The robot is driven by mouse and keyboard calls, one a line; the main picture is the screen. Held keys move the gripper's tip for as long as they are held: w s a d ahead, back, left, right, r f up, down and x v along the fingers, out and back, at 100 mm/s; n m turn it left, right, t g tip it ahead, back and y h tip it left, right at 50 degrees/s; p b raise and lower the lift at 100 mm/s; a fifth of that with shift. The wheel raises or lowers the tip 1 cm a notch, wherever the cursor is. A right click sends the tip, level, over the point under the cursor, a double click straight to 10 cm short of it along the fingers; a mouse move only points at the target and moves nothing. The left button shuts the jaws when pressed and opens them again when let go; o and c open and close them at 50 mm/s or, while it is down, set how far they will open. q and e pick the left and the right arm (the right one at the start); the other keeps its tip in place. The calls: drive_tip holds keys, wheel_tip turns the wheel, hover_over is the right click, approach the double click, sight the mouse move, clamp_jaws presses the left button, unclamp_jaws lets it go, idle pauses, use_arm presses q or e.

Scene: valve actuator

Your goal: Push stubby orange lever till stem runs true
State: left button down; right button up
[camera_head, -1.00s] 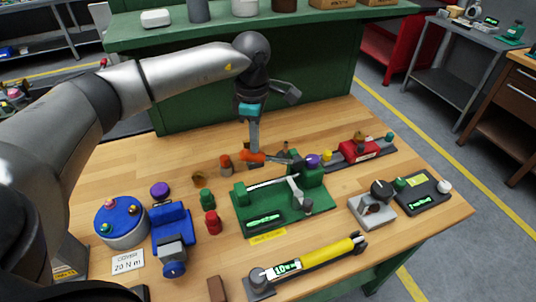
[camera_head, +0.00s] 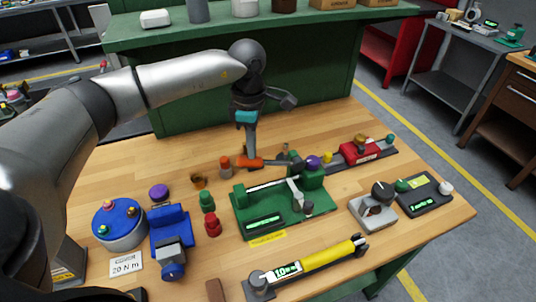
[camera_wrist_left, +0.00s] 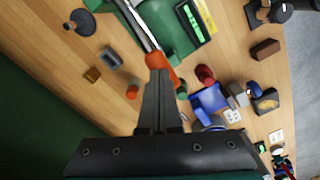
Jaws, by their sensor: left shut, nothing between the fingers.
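The stubby orange lever (camera_head: 249,162) lies roughly level at the back of the green valve fixture (camera_head: 325,201). In the left wrist view its orange end (camera_wrist_left: 158,61) is just beyond my fingertips. My left gripper (camera_head: 252,165) points down at the lever from behind, shut and empty; its fingertips (camera_wrist_left: 161,72) appear to touch the lever, but the exact contact is hidden. A pale rod (camera_head: 275,184), which may be the stem, lies along the fixture. I cannot tell whether it runs true. My right gripper is out of view.
An orange-capped cylinder (camera_head: 225,166) stands just left of the lever. Green (camera_head: 207,201) and red (camera_head: 212,225) pieces stand left of the fixture. A yellow-handled tool (camera_head: 326,257) lies in front.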

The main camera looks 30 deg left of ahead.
sight(247, 157)
use_arm(q)
drive_tip(key=shift+s+a+f, duration=0.1)
drive_tip(key=shift+f, duration=0.15)
drive_tip(key=shift+s+a+f+b, duration=0.1)
drive_tip(key=shift+s+f+b, duration=0.05)
drive_tip(key=shift+f+b, duration=0.35)
drive_tip(key=shift+s+f, duration=0.1)
drive_tip(key=shift+f, duration=0.15)
idle(0.4)
drive_tip(key=shift+s+a+f+b, duration=0.1)
drive_tip(key=shift+a+f+b, duration=0.1)
drive_tip(key=shift+f+b, duration=0.4)
idle(0.4)
